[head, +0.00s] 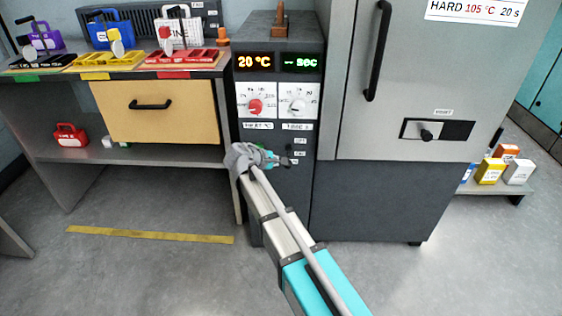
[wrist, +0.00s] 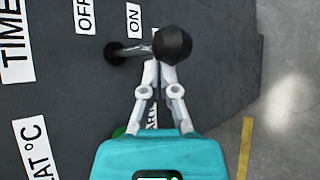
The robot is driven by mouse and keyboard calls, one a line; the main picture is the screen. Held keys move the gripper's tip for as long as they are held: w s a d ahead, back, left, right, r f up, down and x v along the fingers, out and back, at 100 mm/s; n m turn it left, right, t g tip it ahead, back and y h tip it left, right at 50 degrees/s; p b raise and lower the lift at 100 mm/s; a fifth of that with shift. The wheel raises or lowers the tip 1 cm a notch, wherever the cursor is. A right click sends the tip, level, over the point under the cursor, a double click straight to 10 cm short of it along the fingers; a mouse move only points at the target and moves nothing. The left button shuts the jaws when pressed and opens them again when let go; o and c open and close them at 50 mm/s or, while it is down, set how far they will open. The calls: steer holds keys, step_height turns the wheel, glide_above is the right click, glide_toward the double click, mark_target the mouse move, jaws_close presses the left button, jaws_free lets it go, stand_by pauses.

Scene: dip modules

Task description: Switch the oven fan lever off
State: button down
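The knob partly covers the tips, so contact is unclear. In the head view my gripper (head: 284,161) is at the panel below the dials; the lever there is too small to make out clearly.
The panel (head: 277,200) has a red dial (head: 256,106), a white dial (head: 298,105) and displays above. The oven door handle (head: 377,50) and a slide latch (head: 428,134) are to the right. A bench with a drawer (head: 160,112) is left. Floor in front is clear.

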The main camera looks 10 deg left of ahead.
steer(key=shift+r+p, duration=0.2)
steer(key=shift+p, duration=0.3)
stand_by(0.8)
steer(key=shift+r+g, duration=0.1)
steer(key=shift+g, duration=0.2)
stand_by(0.5)
steer(key=shift+p, duration=0.45)
stand_by(0.4)
